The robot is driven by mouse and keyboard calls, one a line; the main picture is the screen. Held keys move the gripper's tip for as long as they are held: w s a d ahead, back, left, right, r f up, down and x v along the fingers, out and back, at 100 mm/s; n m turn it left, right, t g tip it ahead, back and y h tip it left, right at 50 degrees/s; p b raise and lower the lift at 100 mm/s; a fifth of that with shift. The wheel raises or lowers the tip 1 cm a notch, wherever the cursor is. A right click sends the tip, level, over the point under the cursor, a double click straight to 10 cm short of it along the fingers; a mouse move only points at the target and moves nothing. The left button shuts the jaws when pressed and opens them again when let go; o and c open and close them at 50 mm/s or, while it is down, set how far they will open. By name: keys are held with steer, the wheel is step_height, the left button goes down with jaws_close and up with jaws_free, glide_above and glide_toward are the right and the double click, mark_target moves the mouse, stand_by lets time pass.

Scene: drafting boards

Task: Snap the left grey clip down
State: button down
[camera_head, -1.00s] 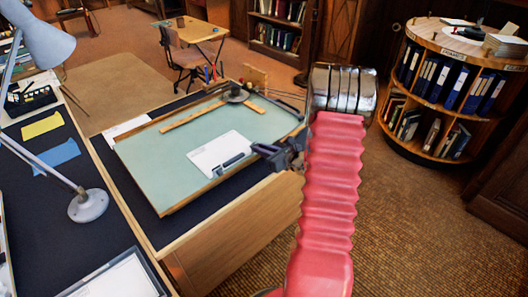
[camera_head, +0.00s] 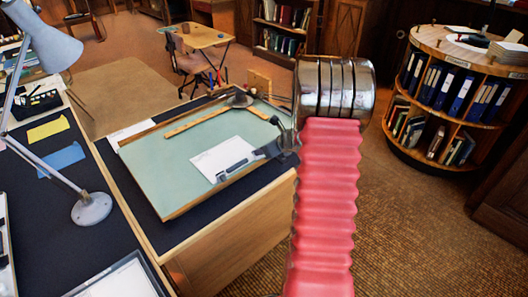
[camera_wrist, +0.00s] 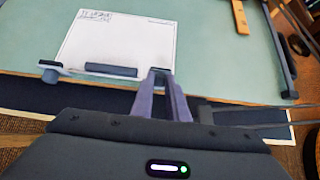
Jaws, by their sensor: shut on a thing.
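A white sheet (camera_head: 222,156) lies on the pale green drafting board (camera_head: 165,175). It also shows in the wrist view (camera_wrist: 115,42). A dark grey bar (camera_wrist: 111,71) lies along the sheet's lower edge, between this clip and my gripper (camera_wrist: 161,75). My gripper's fingers are close together at the sheet's lower right corner, shut on a small grey part that they mostly hide.
A wooden ruler (camera_head: 195,119) lies across the board's far part. A dark arm (camera_wrist: 281,55) runs down the board's right side. A lamp (camera_head: 91,207) stands on the left desk. A round bookcase (camera_head: 455,100) stands at the right; the floor between is clear.

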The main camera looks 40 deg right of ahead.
steer(key=shift+w+r+g, duration=0.15)
steer(key=shift+w+g, duration=0.3)
steer(key=shift+g, duration=0.35)
steer(key=shift+w+r+g, duration=0.1)
steer(key=shift+w+g, duration=0.35)
steer(key=shift+g, duration=0.35)
steer(key=shift+w+g, duration=0.15)
steer(key=shift+g, duration=0.25)
steer(key=shift+w+g, duration=0.15)
steer(key=shift+g, duration=0.15)
steer(key=shift+w+f+g, duration=0.15)
steer(key=shift+w+g, duration=0.35)
steer(key=shift+g, duration=0.5)
steer(key=shift+w+f+g, duration=0.1)
steer(key=shift+w+g, duration=0.35)
steer(key=shift+g, duration=0.55)
steer(key=c, duration=1.7)
jaws_free()
steer(key=shift+f+g, duration=0.1)
steer(key=shift+g, duration=0.2)
